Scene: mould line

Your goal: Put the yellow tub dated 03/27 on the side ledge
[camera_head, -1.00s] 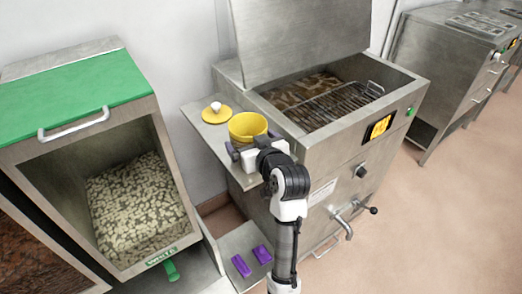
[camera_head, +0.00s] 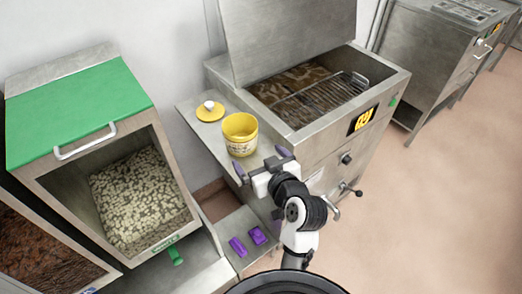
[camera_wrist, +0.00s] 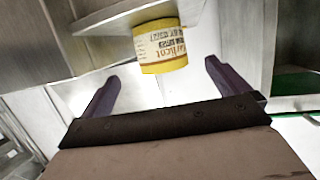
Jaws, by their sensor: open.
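The yellow tub (camera_head: 240,146) stands open and upright on the side ledge (camera_head: 196,118) at the left of the fryer-like machine. Its label faces my gripper in the wrist view, where the tub (camera_wrist: 162,50) appears upside down; the print includes a date line that seems to read 03/27. A yellow lid with a white knob (camera_head: 210,112) lies on the ledge behind the tub. My gripper (camera_head: 262,164) is open and empty, just in front of the tub and apart from it. The purple fingers (camera_wrist: 160,85) are spread wide, with the tub beyond their tips.
The steel machine (camera_head: 345,130) with a raised lid and wire rack is right of the ledge. A green-topped bin (camera_head: 75,110) of pale pieces stands left. Two purple blocks (camera_head: 258,235) lie on a lower shelf (camera_head: 225,222). Open floor (camera_head: 430,210) is at right.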

